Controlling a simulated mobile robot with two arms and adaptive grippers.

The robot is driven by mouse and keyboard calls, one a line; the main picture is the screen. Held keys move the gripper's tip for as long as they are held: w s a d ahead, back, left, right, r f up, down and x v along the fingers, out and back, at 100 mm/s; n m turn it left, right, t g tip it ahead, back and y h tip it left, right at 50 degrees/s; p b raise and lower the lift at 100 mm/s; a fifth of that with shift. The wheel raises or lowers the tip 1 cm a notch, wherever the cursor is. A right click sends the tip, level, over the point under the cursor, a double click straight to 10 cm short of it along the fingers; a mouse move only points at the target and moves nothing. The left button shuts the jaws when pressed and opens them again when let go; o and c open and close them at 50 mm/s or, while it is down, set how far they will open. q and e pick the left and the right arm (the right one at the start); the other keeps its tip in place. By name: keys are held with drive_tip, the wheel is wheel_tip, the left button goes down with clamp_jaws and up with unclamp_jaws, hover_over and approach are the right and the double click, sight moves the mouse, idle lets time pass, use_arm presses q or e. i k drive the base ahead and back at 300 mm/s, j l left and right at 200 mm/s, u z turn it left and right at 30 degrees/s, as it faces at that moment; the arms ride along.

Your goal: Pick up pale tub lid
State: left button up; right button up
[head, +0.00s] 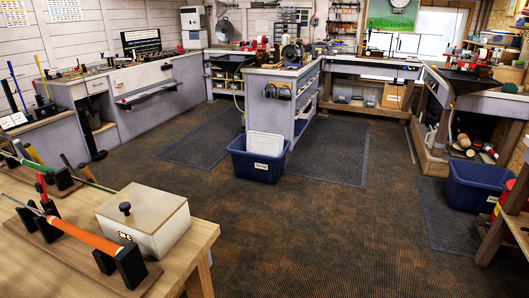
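A pale, cream-coloured tub (163,243) stands on the wooden bench at the lower left of the head view. Its pale lid (152,205) lies flat on top and looks closed, with a black knob (125,208) standing up from it. The inside of the tub is hidden. Neither of my grippers shows in the head view.
The wooden bench (205,232) also holds golf clubs in black stands, one with an orange grip (85,235) close to the tub's left. A blue bin (258,165) stands on the floor beyond. The brown floor (310,240) right of the bench is clear.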

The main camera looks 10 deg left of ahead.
sight(264, 143)
drive_tip(key=i+l, duration=0.25)
drive_tip(key=i, duration=0.25)
drive_tip(key=i+l, duration=0.25)
drive_tip(key=i, duration=0.3)
drive_tip(key=i+l+z, duration=0.1)
drive_tip(key=i+l, duration=0.15)
drive_tip(key=i, duration=0.25)
drive_tip(key=i+l, duration=0.2)
drive_tip(key=i, duration=0.35)
drive_tip(key=i+j+u, duration=0.4)
drive_tip(key=i, duration=0.2)
drive_tip(key=i+u, duration=0.4)
drive_tip(key=i, duration=0.25)
drive_tip(key=i+u, duration=0.35)
drive_tip(key=i, duration=0.25)
drive_tip(key=i+l+u, duration=0.4)
drive_tip(key=i, duration=0.25)
drive_tip(key=i+j+u, duration=0.15)
drive_tip(key=i, duration=0.7)
drive_tip(key=i+j+u, duration=0.15)
drive_tip(key=i, duration=0.7)
drive_tip(key=i+j+z, duration=0.15)
drive_tip(key=z, duration=0.25)
drive_tip(key=i+j+z, duration=0.25)
drive_tip(key=z, duration=0.2)
drive_tip(key=i+j+z, duration=0.4)
drive_tip(key=j+z, duration=0.4)
drive_tip(key=i+l, duration=0.05)
drive_tip(key=l, duration=0.05)
